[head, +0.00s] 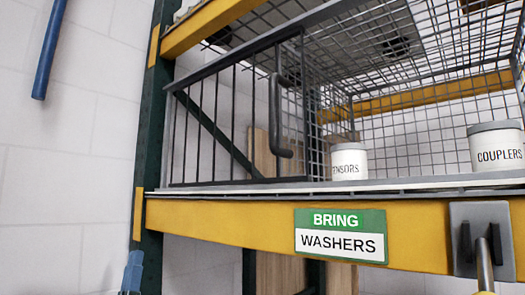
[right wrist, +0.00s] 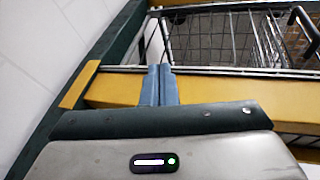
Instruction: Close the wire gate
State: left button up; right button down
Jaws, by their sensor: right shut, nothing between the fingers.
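The wire gate (head: 232,120) is a dark barred frame across the left part of the caged shelf. Its dark handle (head: 281,115) is near its right end. To the right of the handle no gate bars cross the front, and canisters show inside. In the right wrist view the handle (right wrist: 304,27) is at the upper right. My right gripper (head: 133,270) shows its blue fingertips at the lower left, in front of the green post and below the gate. In the right wrist view its fingers (right wrist: 158,85) are together and empty, apart from the handle. My left gripper is not seen.
A TENSORS-like canister (head: 348,163), partly hidden, and a COUPLERS canister (head: 496,148) stand on the shelf. The yellow beam (head: 230,220) carries a BRING WASHERS sign (head: 340,235) and a grey bracket (head: 484,242). A green post (head: 150,120) stands left. A blue bar (head: 48,50) is at upper left.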

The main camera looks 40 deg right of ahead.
jog(key=s+d+r+n+g+y, duration=0.1)
jog(key=s+r+n+g, duration=0.7)
jog(key=r+n+g, duration=0.5)
jog(key=s+d+r+n+g+y, duration=0.1)
jog(key=s+r+n+g+y, duration=0.1)
jog(key=s+r+n+g, duration=1.05)
jog(key=d+f+n+p, duration=0.1)
jog(key=d+f+n, duration=0.1)
jog(key=d, duration=0.3)
jog(key=s+d+f+n+g+p, duration=0.1)
jog(key=d+f+n+p, duration=0.1)
jog(key=d+n, duration=0.2)
jog(key=shift+d+f+p, duration=0.25)
jog(key=shift+d+p, duration=0.05)
jog(key=shift+d, duration=0.4)
jog(key=shift+d+n+g, duration=0.1)
jog(key=shift+n+g, duration=0.15)
